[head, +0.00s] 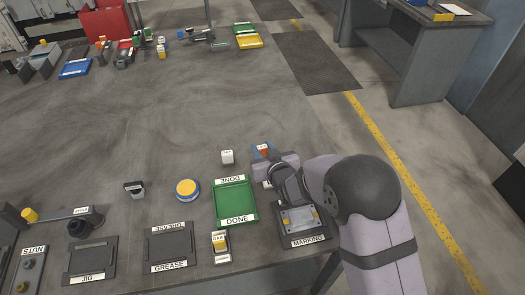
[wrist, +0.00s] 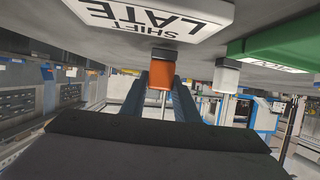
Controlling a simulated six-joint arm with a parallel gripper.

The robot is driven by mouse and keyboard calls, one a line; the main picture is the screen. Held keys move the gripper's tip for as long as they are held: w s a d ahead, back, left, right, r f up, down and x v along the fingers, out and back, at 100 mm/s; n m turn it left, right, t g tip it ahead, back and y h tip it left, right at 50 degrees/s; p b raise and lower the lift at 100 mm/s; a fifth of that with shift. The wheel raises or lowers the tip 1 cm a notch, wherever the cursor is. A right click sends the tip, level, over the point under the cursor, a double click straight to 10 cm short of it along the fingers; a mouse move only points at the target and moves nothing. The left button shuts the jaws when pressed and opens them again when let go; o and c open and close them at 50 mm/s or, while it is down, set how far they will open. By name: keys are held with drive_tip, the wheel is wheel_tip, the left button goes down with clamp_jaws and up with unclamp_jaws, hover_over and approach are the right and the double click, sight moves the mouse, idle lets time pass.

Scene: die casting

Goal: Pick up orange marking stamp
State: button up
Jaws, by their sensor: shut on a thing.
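The orange marking stamp (wrist: 160,76) shows in the wrist view between the two fingers of my gripper (wrist: 161,92), which are shut on it. The wrist picture is upside down, with the grey worktop along its top. The stamp's end is at or close to that worktop; I cannot tell whether it touches. In the head view my gripper (head: 267,160) is low over the worktop, right of the green DONE tray. An orange patch (head: 264,152) shows beside it there, and my arm hides much of this spot.
The green DONE tray (head: 236,218), a white block (head: 227,157) and a yellow-and-blue round tin (head: 187,189) stand left of my gripper. The MARKING tray (head: 314,239) holds a metal plate (head: 297,219) under my arm. A white SHIFT LATE label (wrist: 150,18) is close by.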

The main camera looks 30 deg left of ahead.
sight(263, 148)
wheel_tip(263, 148, up, 9)
drive_tip(key=shift+r+b, duration=0.2)
drive_tip(key=shift+b, duration=0.45)
drive_tip(key=shift+o, duration=1.4)
drive_tip(key=shift+d, duration=0.1)
